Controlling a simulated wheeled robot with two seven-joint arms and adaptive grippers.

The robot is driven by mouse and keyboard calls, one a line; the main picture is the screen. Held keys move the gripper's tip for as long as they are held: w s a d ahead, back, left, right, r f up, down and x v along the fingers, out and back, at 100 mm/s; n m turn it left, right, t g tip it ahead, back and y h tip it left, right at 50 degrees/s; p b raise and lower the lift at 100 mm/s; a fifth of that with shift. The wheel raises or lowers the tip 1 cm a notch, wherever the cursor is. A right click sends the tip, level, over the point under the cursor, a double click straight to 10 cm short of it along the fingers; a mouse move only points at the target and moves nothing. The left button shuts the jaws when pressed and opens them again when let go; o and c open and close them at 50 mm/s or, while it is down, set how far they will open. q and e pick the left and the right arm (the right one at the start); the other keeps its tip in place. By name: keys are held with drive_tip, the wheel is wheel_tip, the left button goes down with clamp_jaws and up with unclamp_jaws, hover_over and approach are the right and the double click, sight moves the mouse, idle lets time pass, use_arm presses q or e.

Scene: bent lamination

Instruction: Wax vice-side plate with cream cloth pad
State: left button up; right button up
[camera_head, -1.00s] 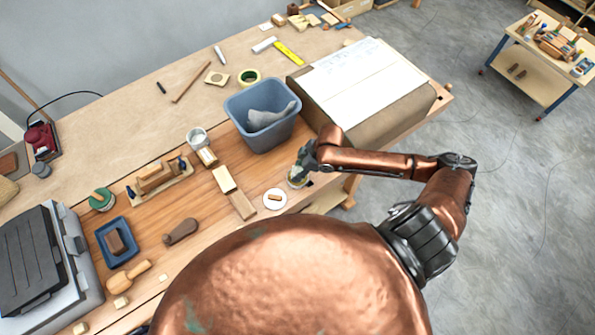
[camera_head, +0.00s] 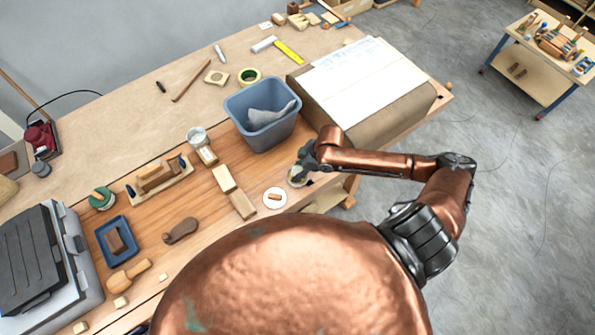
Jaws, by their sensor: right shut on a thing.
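My right gripper (camera_head: 302,165) is small in the view, near the right front edge of the workbench. It is shut on a small pale thing (camera_head: 296,178), seemingly the cream cloth pad, low at the bench top; the fingers cover part of it. I cannot tell whether the pad touches the surface below. Which surface is the vice-side plate is not clear. My left gripper is not in view.
A blue-grey bin (camera_head: 262,134) with a grey cloth stands just behind the gripper. A paper-topped block (camera_head: 405,112) is at the right rear.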

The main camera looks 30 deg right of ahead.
sight(297, 171)
drive_tip(key=shift+s+f+p, duration=0.15)
drive_tip(key=shift+f+p, duration=0.05)
drive_tip(key=shift+p, duration=0.2)
idle(1.5)
drive_tip(key=shift+r, duration=0.1)
wheel_tip(297, 171, up, 7)
drive_tip(key=p, duration=0.8)
drive_tip(key=shift+w, duration=0.2)
idle(0.6)
